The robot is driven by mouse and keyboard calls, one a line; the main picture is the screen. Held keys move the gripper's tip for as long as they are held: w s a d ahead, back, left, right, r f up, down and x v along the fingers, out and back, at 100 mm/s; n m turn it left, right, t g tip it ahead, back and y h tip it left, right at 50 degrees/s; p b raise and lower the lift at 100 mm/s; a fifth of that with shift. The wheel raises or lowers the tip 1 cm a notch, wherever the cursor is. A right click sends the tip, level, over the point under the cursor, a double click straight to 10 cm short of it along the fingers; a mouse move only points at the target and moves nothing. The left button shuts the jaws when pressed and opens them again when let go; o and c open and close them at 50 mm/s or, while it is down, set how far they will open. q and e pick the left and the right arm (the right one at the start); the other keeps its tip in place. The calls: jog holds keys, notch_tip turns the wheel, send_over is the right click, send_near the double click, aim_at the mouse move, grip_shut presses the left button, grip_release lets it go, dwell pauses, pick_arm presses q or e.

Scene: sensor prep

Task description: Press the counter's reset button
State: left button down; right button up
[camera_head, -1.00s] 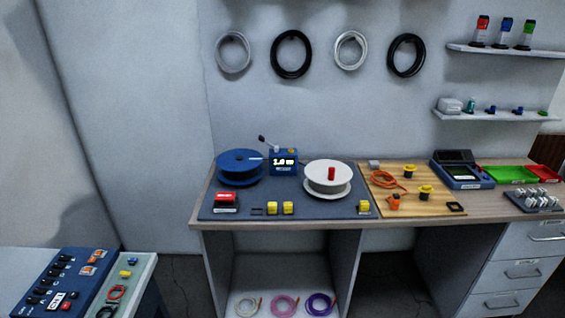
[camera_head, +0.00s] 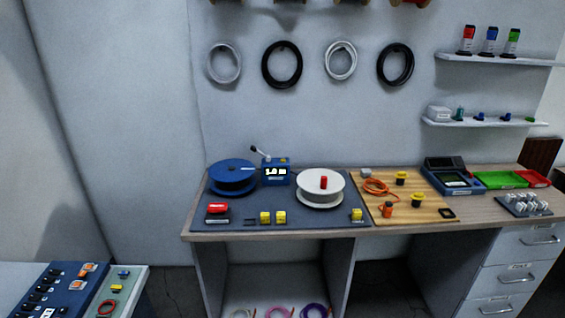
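The counter (camera_head: 276,177) is a small blue box with a lit display, standing at the back of the dark mat between two reels. The blue reel (camera_head: 232,172) is left of the counter. The white reel (camera_head: 321,190) with a red handle is to its right. Neither of my grippers is in the head view.
The workbench (camera_head: 280,234) holds a dark mat (camera_head: 240,211) with a red-topped block (camera_head: 217,210) and yellow blocks (camera_head: 272,217) at the front. A wooden board (camera_head: 420,208) with orange cable lies to the right. A side table (camera_head: 132,300) with a blue panel (camera_head: 62,292) is at lower left.

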grip_shut()
dwell(1.3)
